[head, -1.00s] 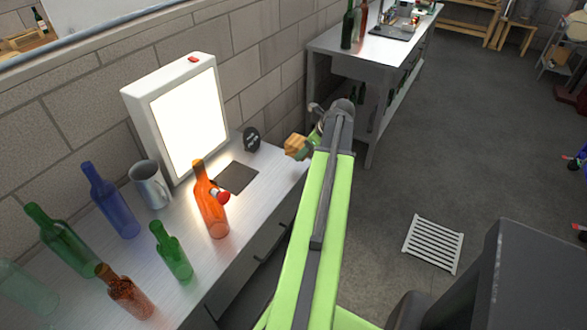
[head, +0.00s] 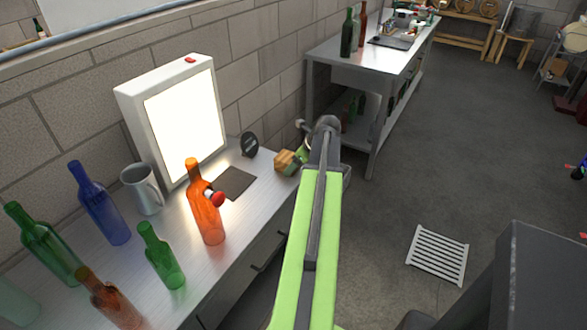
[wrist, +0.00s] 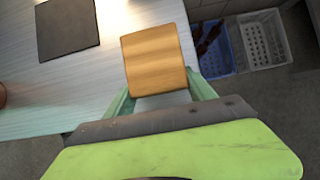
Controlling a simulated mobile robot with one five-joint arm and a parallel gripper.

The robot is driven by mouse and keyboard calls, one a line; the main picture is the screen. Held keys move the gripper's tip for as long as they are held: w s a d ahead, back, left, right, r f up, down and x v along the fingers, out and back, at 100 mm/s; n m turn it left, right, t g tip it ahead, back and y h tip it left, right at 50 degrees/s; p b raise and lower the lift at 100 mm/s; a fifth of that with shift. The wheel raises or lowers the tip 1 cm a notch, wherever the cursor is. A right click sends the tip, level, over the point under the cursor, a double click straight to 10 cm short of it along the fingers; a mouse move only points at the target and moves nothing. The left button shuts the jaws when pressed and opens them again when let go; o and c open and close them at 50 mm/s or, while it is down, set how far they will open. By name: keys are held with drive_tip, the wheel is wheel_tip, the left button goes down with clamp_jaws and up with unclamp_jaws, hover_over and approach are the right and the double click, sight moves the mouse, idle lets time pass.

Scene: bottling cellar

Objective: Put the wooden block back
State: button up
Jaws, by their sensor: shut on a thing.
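The wooden block (head: 285,163) is light brown and sits between the fingers of my gripper (head: 299,157), at the right edge of the steel bench. In the wrist view the block (wrist: 155,60) shows its flat face, with the green fingers on either side. My gripper is shut on it. The block appears above the bench's edge; its exact height is hard to tell. A dark square mat (head: 236,184) lies bare on the bench to the left of the block; it also shows at the upper left of the wrist view (wrist: 66,25).
An orange bottle (head: 205,215) with a red thing beside it stands left of the mat. A round black sign (head: 249,144) and a lit panel (head: 184,125) stand behind. More bottles and a metal mug (head: 142,189) are farther left. Blue (wrist: 213,50) and white (wrist: 264,40) crates are below.

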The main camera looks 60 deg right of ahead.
drive_tip(key=o, duration=1.6)
drive_tip(key=shift+f, duration=0.15)
drive_tip(key=shift+s+r+p, duration=0.1)
drive_tip(key=shift+r+p, duration=0.35)
drive_tip(key=p+v, duration=0.9)
drive_tip(key=v, duration=0.2)
drive_tip(key=shift+s+r+p, duration=0.15)
drive_tip(key=shift+r+p, duration=0.1)
drive_tip(key=shift+p, duration=0.15)
